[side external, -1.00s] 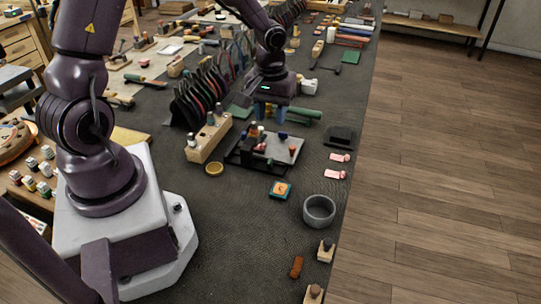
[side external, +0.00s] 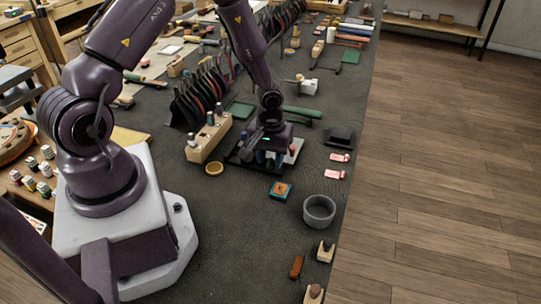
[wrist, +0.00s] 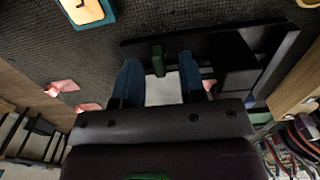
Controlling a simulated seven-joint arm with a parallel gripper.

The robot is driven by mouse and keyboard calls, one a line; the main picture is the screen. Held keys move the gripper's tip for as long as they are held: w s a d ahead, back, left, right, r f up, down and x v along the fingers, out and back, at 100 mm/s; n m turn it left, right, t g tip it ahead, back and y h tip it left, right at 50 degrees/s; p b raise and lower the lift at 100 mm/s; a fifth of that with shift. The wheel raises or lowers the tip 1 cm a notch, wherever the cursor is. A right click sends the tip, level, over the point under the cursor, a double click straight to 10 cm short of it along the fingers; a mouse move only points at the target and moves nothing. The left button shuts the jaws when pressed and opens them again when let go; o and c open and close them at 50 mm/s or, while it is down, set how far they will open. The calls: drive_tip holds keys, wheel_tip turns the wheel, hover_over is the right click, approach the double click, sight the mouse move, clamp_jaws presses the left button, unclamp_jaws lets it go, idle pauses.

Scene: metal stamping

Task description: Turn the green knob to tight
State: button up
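The green knob (wrist: 158,60) shows in the wrist view as a small dark green upright piece at the edge of a dark fixture (wrist: 225,45). My gripper (wrist: 160,72) is open, with one blue finger on each side of the knob and a visible gap to each. A pale plate (wrist: 163,90) lies behind the knob. In the side view my gripper (side external: 269,162) is low over the dark fixture (side external: 238,160) and hides the knob and most of the pale plate (side external: 294,150). I cannot tell from the frames how tight the knob is.
A wooden block with bottles (side external: 205,145) stands close left of the fixture. The dark mat's front is mostly clear.

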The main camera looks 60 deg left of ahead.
clamp_jaws()
drive_tip(key=m, duration=0.4)
drive_tip(key=shift+d+m, duration=0.1)
drive_tip(key=shift+m, duration=0.2)
drive_tip(key=m, duration=0.4)
drive_tip(key=shift+w+d, duration=0.1)
drive_tip(key=m, duration=0.5)
drive_tip(key=shift+d, duration=0.1)
drive_tip(key=shift+d+m, duration=0.1)
drive_tip(key=shift+m, duration=2.1)
